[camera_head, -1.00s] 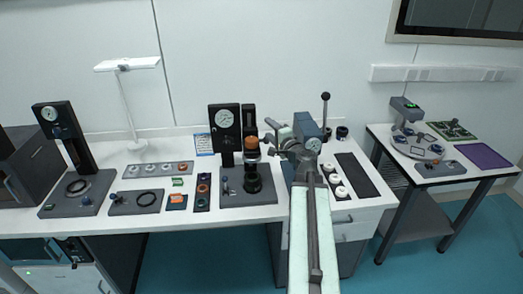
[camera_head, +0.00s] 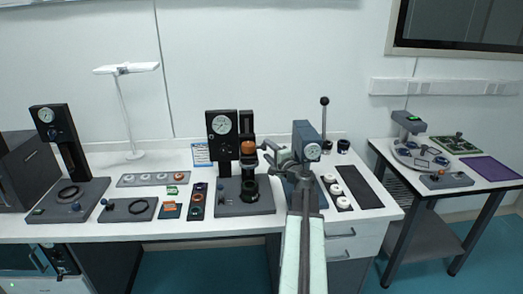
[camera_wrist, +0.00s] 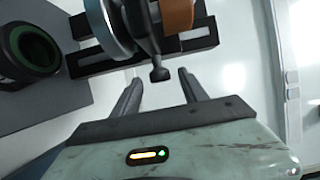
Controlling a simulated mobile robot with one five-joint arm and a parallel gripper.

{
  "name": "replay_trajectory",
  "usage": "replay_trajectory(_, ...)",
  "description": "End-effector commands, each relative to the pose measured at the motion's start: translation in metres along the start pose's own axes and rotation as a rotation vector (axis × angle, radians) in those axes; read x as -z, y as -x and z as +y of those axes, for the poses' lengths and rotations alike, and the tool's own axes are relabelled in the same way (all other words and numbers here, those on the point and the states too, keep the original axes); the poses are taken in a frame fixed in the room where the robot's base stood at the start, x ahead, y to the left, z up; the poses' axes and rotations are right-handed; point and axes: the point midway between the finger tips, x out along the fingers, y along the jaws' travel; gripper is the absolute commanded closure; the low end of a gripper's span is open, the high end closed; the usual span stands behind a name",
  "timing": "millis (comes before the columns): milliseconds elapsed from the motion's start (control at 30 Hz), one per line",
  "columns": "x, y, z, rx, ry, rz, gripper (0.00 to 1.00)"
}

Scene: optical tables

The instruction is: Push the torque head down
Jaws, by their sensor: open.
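The torque head, which I take to be the orange-capped part (camera_head: 248,148) on a black post, stands above a dark round cup (camera_head: 249,188) at the middle station. In the wrist view its orange-brown part (camera_wrist: 178,15) shows at the top, cut by the frame edge, with a pale metal disc beside it. A short black handle with a rounded end (camera_wrist: 159,73) points down between my fingertips. My gripper (camera_wrist: 160,77) is open around that end, with gaps on both sides. In the head view my gripper (camera_head: 267,149) is just right of the orange part.
A black gauge (camera_head: 222,127) stands left of the head. A blue-grey press (camera_head: 308,140) with a dial and lever is close to my arm on the right. A tray of white pieces (camera_head: 337,190) lies beyond it. The cup shows green inside in the wrist view (camera_wrist: 33,48).

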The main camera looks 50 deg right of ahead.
Motion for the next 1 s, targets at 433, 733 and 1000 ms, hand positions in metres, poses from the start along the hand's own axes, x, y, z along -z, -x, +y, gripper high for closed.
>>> replay_trajectory(433, 0.002, -0.037, 0.000, 0.000, 0.000, 0.003, 0.49)
replay_trajectory(733, 0.002, -0.037, 0.000, 0.000, 0.000, 0.003, 1.00)
replay_trajectory(1000, 0.003, -0.036, 0.000, 0.000, 0.000, 0.003, 1.00)
